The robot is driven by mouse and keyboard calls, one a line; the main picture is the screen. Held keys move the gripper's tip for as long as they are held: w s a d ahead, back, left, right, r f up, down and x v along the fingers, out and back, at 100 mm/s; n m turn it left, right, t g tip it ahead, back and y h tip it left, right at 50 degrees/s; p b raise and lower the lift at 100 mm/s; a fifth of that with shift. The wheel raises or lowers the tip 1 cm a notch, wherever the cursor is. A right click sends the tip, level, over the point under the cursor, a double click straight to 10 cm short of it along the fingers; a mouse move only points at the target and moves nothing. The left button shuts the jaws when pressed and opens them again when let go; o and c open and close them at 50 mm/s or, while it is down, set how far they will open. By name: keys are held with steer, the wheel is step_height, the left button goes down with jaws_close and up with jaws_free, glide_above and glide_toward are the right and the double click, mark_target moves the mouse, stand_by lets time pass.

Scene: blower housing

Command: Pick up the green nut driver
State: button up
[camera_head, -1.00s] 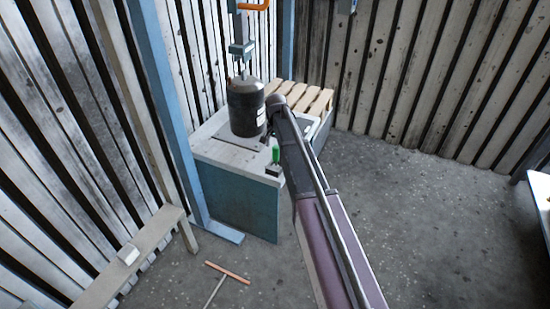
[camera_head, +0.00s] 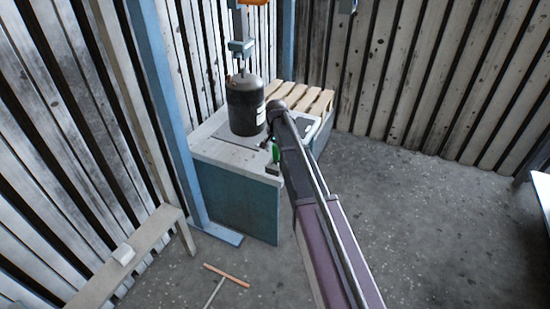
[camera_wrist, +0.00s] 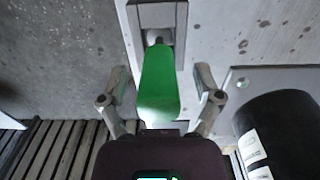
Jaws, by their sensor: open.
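The green nut driver (camera_wrist: 159,82) stands near the front right corner of the workbench; its green handle also shows in the head view (camera_head: 276,153), partly beside my arm. In the wrist view the handle lies between the two fingers of my gripper (camera_wrist: 161,90). The fingers are apart, with a gap on each side of the handle. A grey shaft end and a grey holder (camera_wrist: 158,18) show at its far end. In the head view my gripper is mostly hidden by my arm.
A dark cylinder (camera_head: 246,106) with a white label stands on the blue-sided workbench (camera_head: 232,205), close to my gripper; it also shows in the wrist view (camera_wrist: 285,135). A wooden slatted pallet (camera_head: 305,98) lies behind. A T-handled tool (camera_head: 226,275) lies on the floor.

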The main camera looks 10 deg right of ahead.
steer(key=shift+f+b, duration=0.45)
steer(key=shift+f, duration=0.3)
jaws_close()
